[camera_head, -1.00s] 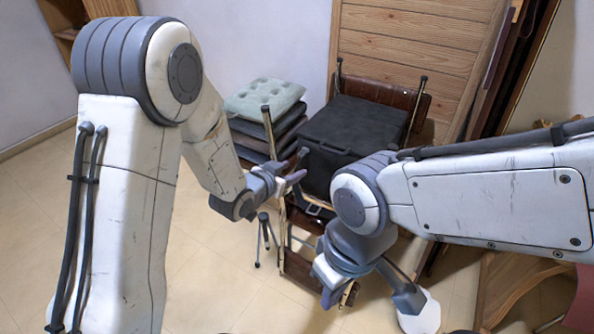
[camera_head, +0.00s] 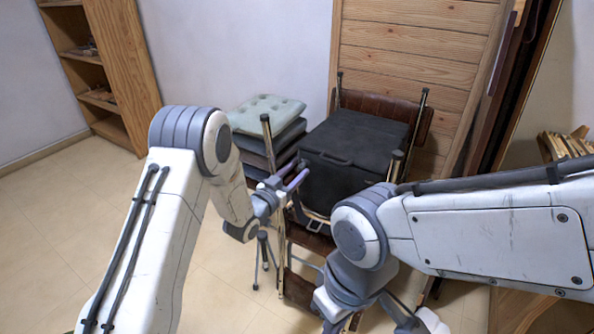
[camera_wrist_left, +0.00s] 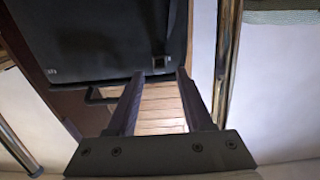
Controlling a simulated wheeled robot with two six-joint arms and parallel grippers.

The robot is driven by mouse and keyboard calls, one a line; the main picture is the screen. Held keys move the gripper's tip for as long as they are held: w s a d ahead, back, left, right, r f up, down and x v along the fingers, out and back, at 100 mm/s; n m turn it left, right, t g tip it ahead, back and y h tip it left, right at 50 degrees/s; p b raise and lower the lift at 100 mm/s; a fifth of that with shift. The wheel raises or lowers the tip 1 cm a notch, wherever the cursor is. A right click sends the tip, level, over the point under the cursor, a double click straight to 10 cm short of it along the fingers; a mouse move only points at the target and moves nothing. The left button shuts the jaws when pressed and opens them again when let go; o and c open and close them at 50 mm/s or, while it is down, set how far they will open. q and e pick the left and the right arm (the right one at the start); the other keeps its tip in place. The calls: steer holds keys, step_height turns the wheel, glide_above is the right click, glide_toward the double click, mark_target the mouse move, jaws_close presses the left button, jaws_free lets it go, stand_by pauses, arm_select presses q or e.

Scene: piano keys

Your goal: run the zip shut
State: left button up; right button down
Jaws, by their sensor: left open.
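A black soft case (camera_head: 352,140) with a flat lid lies on an upturned chair by the wooden panel. In the left wrist view the case (camera_wrist_left: 95,35) fills the upper left, upside down to me. A small zip pull (camera_wrist_left: 159,62) hangs on its dark side, just beyond and between my left fingertips. My left gripper (camera_head: 298,180) is open and empty at the case's left front side; its two fingers also show in the wrist view (camera_wrist_left: 161,76). How far the zip is closed cannot be made out. My right arm's wrist shows at the bottom; its fingers are out of frame.
Stacked cushions (camera_head: 267,115) stand left of the case. Metal chair legs (camera_head: 268,140) rise close beside my left gripper. A wooden shelf (camera_head: 115,75) stands at the far left. The floor (camera_head: 60,200) at left is clear.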

arm_select(q)
steer(key=shift+x, duration=0.85)
jaws_close()
stand_by(0.8)
